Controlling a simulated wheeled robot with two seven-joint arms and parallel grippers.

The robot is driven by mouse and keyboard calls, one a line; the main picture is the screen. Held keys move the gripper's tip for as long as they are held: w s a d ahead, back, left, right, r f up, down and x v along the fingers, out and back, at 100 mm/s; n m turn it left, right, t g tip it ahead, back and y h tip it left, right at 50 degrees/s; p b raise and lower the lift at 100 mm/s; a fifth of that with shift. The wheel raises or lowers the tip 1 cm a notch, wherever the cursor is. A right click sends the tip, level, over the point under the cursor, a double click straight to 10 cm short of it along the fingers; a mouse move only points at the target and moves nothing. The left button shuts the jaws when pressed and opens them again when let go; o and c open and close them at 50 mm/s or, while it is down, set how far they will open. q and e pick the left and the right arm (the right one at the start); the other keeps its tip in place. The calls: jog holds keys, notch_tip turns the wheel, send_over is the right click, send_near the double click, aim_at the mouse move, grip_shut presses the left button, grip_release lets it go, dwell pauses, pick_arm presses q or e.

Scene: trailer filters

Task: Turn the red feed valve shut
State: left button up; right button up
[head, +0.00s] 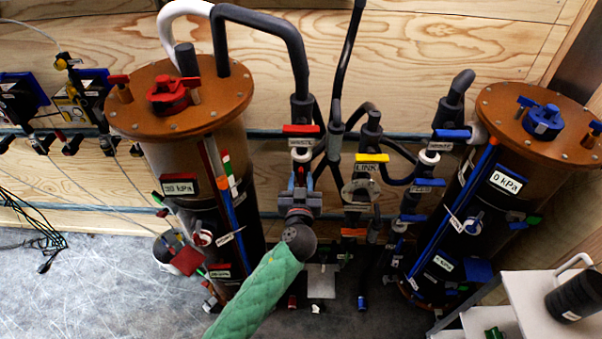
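My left gripper (300,190), on the green-sleeved arm (257,291), is at the pipework just right of the red-marked filter vessel (180,187). It sits below the red WASTE valve handle (301,130), which lies crosswise on its pipe. The gripper covers the place level with the blue FEED valve (428,183) on the other side. Only a little red shows around the fingers, so the red feed valve's handle and its angle are mostly hidden. I cannot tell whether the fingers are closed on it. My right gripper is out of view.
A yellow LINK valve handle (372,158) is close right of my gripper. The blue-marked vessel (470,215) reads 0 kPa; the red one reads 30 kPa. A white stepped cart (540,290) is at lower right. Grey floor (110,290) is open at lower left.

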pick_arm(q)
jog(key=shift+w, duration=0.7)
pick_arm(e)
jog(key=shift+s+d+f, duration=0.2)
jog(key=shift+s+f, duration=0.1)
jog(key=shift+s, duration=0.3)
pick_arm(q)
jog(key=c, duration=0.6)
grip_shut()
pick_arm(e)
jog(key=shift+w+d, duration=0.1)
